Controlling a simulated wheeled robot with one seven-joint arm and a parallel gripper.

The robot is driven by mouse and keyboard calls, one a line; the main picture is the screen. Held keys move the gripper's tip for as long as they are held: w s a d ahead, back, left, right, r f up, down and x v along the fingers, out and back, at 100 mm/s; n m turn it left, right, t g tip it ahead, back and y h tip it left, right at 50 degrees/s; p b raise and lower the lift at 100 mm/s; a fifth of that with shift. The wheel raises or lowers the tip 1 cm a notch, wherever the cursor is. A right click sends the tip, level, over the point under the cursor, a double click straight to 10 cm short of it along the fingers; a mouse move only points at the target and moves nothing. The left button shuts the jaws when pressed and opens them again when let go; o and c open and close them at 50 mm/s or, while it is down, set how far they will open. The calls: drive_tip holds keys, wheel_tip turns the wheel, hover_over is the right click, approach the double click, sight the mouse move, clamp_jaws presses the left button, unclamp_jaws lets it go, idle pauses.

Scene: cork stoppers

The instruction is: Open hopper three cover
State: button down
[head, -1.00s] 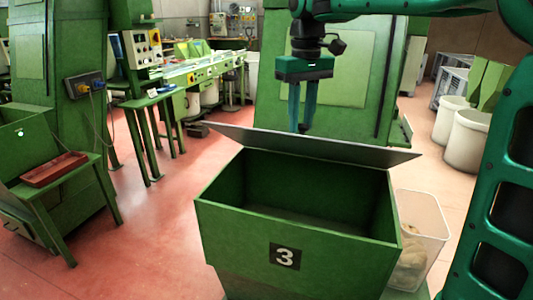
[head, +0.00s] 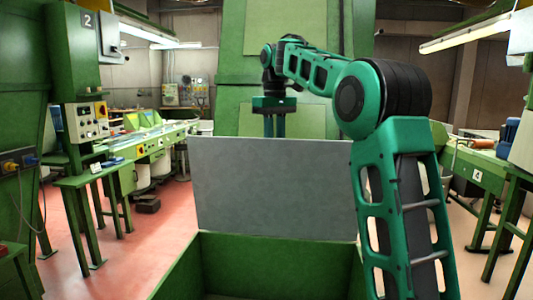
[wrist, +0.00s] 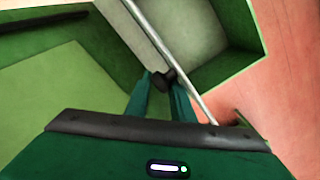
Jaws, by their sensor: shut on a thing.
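The cover (head: 275,185) of hopper three is a flat grey plate. It stands raised at the back of the green hopper (head: 275,262), and the hopper's mouth is uncovered. My gripper (head: 274,125) is behind the cover's top edge in the head view, with its fingertips hidden by the plate. In the wrist view my gripper (wrist: 160,84) is shut on a black knob (wrist: 163,80) on the cover. The cover (wrist: 183,64) shows nearly edge-on there, with part of the hopper's inside (wrist: 228,66) beyond it. The hopper's number plate is out of view.
A tall green machine (head: 228,112) stands behind the cover. A green table (head: 90,180) and a conveyor line (head: 155,140) are at the left. A workbench marked 4 (head: 478,175) is at the right.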

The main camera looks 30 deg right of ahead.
drive_tip(key=w+d, duration=0.4)
drive_tip(key=w, duration=0.1)
drive_tip(key=shift+w, duration=0.15)
drive_tip(key=shift+d+r, duration=0.1)
drive_tip(key=c, duration=1.5)
unclamp_jaws()
drive_tip(key=shift+d, duration=0.2)
drive_tip(key=shift+o, duration=0.2)
drive_tip(key=shift+a, duration=0.2)
drive_tip(key=shift+a, duration=0.1)
